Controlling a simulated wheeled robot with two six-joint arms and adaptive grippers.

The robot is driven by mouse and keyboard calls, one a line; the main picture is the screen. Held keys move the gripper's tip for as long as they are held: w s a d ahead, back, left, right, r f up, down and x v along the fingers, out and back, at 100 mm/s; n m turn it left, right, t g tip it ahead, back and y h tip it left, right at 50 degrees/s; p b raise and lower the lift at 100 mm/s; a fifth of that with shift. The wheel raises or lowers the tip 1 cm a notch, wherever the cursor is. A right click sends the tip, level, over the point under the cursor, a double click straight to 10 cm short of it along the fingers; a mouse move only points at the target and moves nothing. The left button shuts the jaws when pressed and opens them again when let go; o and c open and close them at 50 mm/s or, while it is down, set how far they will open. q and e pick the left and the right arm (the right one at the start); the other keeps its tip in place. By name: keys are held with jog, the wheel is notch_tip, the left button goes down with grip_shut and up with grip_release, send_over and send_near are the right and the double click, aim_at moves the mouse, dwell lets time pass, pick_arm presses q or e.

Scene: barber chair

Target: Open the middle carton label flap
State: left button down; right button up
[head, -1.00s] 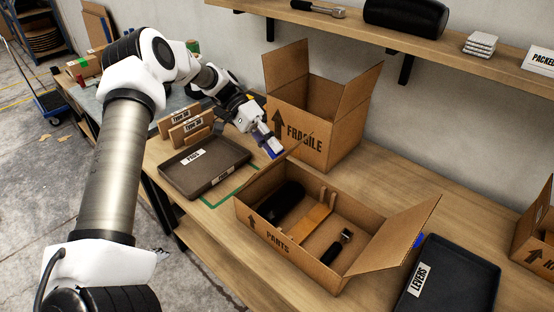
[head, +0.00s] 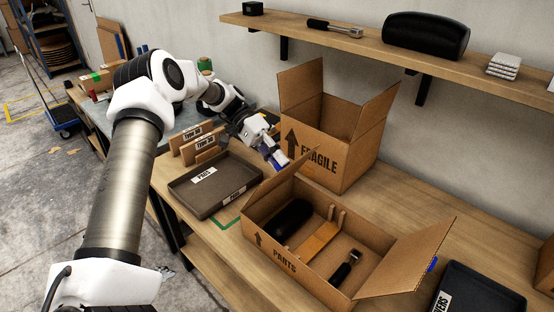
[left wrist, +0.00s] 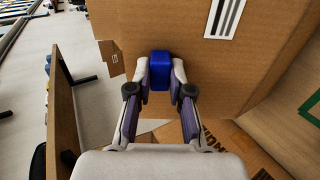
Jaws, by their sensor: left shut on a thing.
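The middle carton, marked PARTS (head: 285,258), stands open on the bench. Its right flap (head: 410,262) leans outward and has a blue tab (head: 432,265). Its left flap (head: 300,163) stands up, seen almost edge-on. My left gripper (head: 278,160) is at the outer side of that left flap. In the left wrist view my left gripper (left wrist: 160,80) is shut on a blue tab (left wrist: 160,65) in front of a cardboard panel (left wrist: 185,30) with a barcode label (left wrist: 225,15). The tab's attachment is hidden behind it. My right gripper is not in view.
Inside the carton are a black rounded object (head: 290,218), a wooden divider (head: 322,240) and a black-handled tool (head: 345,268). The FRAGILE carton (head: 340,165) stands close behind. A dark tray (head: 215,187) lies to the left, another (head: 480,292) to the right. A shelf (head: 350,45) runs above.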

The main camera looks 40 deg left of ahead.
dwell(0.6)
pick_arm(q)
jog(key=c, duration=1)
grip_release()
jog(key=shift+d, duration=0.1)
jog(key=shift+c, duration=0.2)
jog(key=v, duration=0.7)
jog(key=shift+a+r, duration=0.2)
jog(key=shift+a, duration=0.05)
